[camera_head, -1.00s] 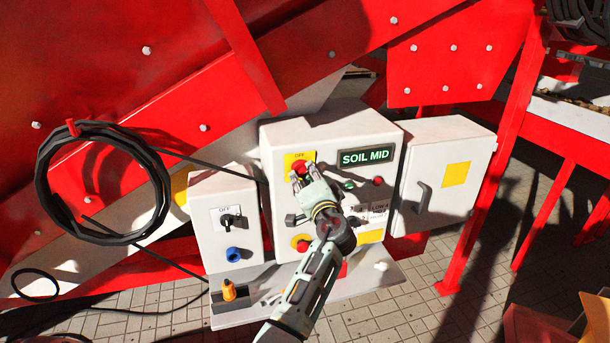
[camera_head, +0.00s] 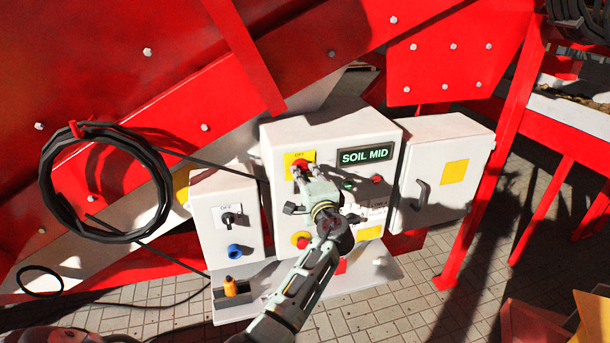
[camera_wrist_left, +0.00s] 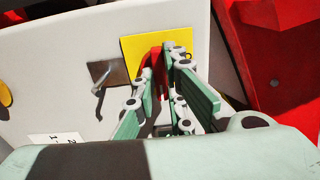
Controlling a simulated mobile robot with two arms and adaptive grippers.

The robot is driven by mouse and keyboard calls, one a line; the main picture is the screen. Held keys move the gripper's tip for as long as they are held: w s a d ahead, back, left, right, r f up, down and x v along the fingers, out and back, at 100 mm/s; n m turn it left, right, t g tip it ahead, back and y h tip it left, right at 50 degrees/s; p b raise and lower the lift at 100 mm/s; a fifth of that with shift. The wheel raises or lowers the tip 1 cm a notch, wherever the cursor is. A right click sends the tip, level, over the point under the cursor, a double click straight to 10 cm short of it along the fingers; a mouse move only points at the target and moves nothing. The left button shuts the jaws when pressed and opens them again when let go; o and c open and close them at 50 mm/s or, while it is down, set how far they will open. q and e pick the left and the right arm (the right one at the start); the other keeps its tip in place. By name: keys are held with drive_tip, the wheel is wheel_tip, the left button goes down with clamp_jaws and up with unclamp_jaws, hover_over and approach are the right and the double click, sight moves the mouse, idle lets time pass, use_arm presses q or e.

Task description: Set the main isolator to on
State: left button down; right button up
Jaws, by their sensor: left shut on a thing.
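The main isolator is a red rotary handle (camera_head: 299,166) on a yellow plate (camera_head: 290,158), at the upper left of the grey control cabinet (camera_head: 280,140). The lettering above the handle is too small to read surely. My left gripper (camera_head: 306,172) is shut on the red handle, coming from below and in front. In the left wrist view the red handle (camera_wrist_left: 157,62) stands between the fingers of my left gripper (camera_wrist_left: 163,66), against the yellow plate (camera_wrist_left: 136,46). The fingers hide part of the handle. My right gripper is not in view.
A display (camera_head: 365,155) reads SOIL MID, with small buttons below it. A smaller box (camera_head: 208,205) with a black switch stands left, a closed cabinet (camera_head: 445,150) right. A black coiled cable (camera_head: 48,190) hangs at left. A red sloping frame (camera_head: 220,100) rises behind.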

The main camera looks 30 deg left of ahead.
use_arm(q)
drive_tip(key=shift+a+r, duration=0.1)
drive_tip(key=shift+r, duration=0.05)
drive_tip(key=c, duration=2.2)
unclamp_jaws()
drive_tip(key=shift+o, duration=0.6)
drive_tip(key=v, duration=1.2)
drive_tip(key=shift+a, duration=0.1)
